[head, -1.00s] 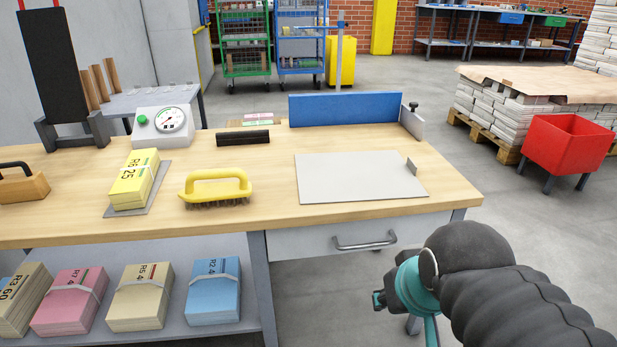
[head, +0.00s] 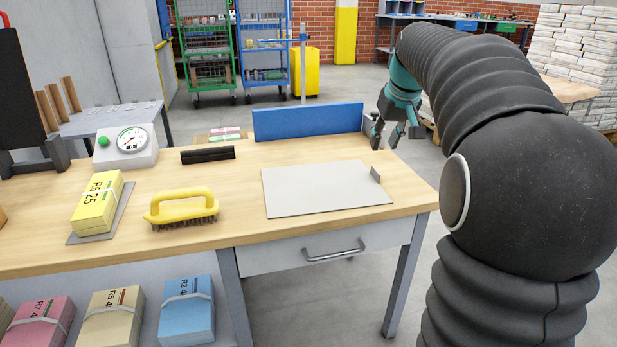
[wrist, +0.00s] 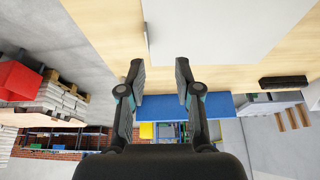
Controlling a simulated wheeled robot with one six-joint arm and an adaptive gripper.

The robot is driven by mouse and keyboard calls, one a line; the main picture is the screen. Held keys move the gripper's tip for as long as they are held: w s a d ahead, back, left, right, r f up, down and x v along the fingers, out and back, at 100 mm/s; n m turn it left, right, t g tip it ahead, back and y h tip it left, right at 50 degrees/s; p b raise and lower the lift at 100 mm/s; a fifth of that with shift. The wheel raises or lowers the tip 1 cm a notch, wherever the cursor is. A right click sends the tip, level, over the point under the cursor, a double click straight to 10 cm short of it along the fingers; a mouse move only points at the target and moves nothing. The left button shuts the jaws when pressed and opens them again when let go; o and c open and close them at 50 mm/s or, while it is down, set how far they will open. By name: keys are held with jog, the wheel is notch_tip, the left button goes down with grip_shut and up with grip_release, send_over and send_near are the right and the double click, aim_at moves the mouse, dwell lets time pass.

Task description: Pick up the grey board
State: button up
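The grey board (head: 318,190) lies flat on the right part of the wooden workbench, with a small upright grey tab (head: 375,174) at its right edge. My gripper (head: 385,138) is in the air by the bench's back right corner, beyond and to the right of the board. In the wrist view my gripper (wrist: 159,66) has its two fingers apart with nothing between them. The board (wrist: 210,25) fills the top of that view, beyond the fingertips and not touched by them.
A blue upright panel (head: 307,122) stands at the bench's back edge close to my gripper. A yellow brush (head: 181,205), a yellow bundle (head: 97,203), a black bar (head: 208,154) and a dial scale (head: 126,146) are on the bench left of the board. The wood around the board is clear.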

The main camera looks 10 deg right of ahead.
jog(key=w+d+f, duration=0.1)
jog(key=f, duration=0.1)
jog(key=w+f+b, duration=0.1)
jog(key=w+f, duration=0.1)
jog(key=f, duration=0.1)
jog(key=w+d+f, duration=0.1)
jog(key=w+f, duration=0.1)
jog(key=f, duration=0.1)
jog(key=shift+w+d, duration=0.25)
jog(key=shift+d, duration=0.05)
jog(key=shift+w+b+x, duration=0.25)
jog(key=shift+b+x, duration=0.25)
jog(key=shift+x, duration=2.15)
jog(key=shift+d+r, duration=0.1)
jog(key=shift+r, duration=0.05)
grip_shut()
